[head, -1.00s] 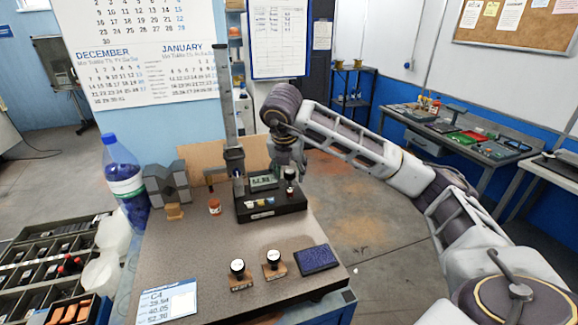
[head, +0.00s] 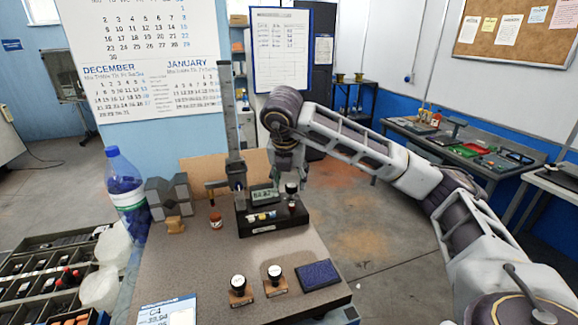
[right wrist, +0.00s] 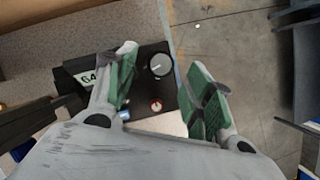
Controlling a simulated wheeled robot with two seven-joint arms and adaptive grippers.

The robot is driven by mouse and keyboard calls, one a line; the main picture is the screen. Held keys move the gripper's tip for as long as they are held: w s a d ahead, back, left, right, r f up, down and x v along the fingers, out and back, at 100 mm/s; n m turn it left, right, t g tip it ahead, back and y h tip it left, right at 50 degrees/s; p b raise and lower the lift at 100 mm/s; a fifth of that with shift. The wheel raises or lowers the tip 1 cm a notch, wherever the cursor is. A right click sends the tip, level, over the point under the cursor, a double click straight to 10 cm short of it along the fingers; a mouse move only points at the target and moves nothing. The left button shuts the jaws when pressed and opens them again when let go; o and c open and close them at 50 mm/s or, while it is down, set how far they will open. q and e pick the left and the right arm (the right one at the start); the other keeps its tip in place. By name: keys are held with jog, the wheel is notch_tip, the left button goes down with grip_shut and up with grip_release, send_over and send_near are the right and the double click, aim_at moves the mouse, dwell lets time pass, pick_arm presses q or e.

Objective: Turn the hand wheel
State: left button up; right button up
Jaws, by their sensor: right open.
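The device with a digital display (head: 265,196) and a tall grey column (head: 230,115) stands at the back of the bench, on a black base (head: 258,226). The small black hand wheel with a pale top (head: 291,187) is at the base's right end. It shows in the right wrist view as a round dark knob (right wrist: 160,65). My right gripper (head: 288,172) is above the wheel, pointing down. In the right wrist view its green-padded fingers (right wrist: 165,88) are spread, with the knob in the space between them. I cannot tell any contact. My left gripper is out of view.
Two round-topped stamps (head: 239,283) and a dark blue pad (head: 320,275) lie at the bench front. A small red-labelled bottle (head: 215,220), a grey block (head: 169,195) and a large blue bottle (head: 126,190) are on the left. A printed card (head: 168,312) lies front left.

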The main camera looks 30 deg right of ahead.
jog(key=shift+v, duration=2.3)
jog(key=shift+r, duration=0.15)
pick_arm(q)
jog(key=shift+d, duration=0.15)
